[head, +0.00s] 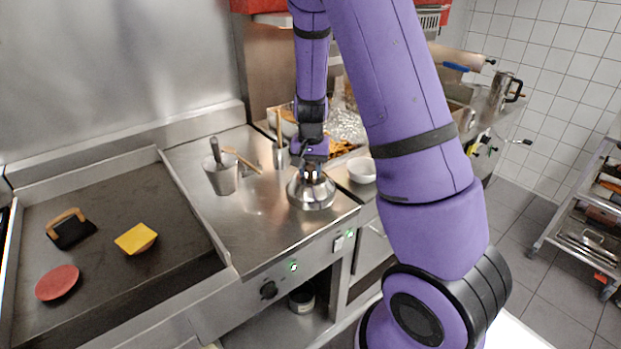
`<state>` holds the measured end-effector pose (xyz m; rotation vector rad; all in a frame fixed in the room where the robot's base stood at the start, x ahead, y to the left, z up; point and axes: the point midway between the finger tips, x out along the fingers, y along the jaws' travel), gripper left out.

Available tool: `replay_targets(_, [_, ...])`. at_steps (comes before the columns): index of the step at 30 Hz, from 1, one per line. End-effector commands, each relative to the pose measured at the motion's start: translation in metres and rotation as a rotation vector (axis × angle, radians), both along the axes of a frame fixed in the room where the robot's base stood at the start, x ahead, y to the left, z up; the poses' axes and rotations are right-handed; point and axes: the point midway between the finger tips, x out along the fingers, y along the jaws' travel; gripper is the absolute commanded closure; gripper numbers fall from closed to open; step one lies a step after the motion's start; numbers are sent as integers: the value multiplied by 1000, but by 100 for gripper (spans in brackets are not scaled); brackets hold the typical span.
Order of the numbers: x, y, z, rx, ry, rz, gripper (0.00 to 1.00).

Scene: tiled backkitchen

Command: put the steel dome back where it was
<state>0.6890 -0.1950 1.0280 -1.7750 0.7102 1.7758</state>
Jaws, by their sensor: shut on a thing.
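The steel dome (311,193) is on or just above the steel counter (259,217), near its right front edge; I cannot tell whether it touches the surface. My gripper (312,171) is directly above the dome and shut on its top, with the fingers pointing down. The arm hides part of the area behind the gripper. On the dark griddle plate (110,262) at the left are a red patty (57,282), a patty with yellow cheese (136,239) and a black press with a wooden handle (71,228).
A steel pot with utensils (220,176) stands left of the dome. A white bowl (361,170) is to its right, and a container of fries (342,147) is behind. The counter in front of the pot is clear. A rack cart (585,220) stands at the far right.

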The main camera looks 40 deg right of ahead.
Motion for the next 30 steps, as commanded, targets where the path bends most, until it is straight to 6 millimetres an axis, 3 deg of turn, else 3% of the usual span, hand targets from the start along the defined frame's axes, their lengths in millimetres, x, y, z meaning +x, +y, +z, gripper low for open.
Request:
replay_targets(3, [7,-6,-3,-1,1,0,100])
replay_targets(10, [5,-5,-35,0,1,-2,100])
replay_targets(22, [6,-4,-39,-1,1,0,100])
replay_targets(23, [6,-4,-39,0,0,1,58])
replay_targets(24, [6,-4,-39,0,0,1,49])
replay_targets(26, [6,-4,-39,0,0,1,40])
replay_targets(30, [6,-4,-39,0,0,0,40])
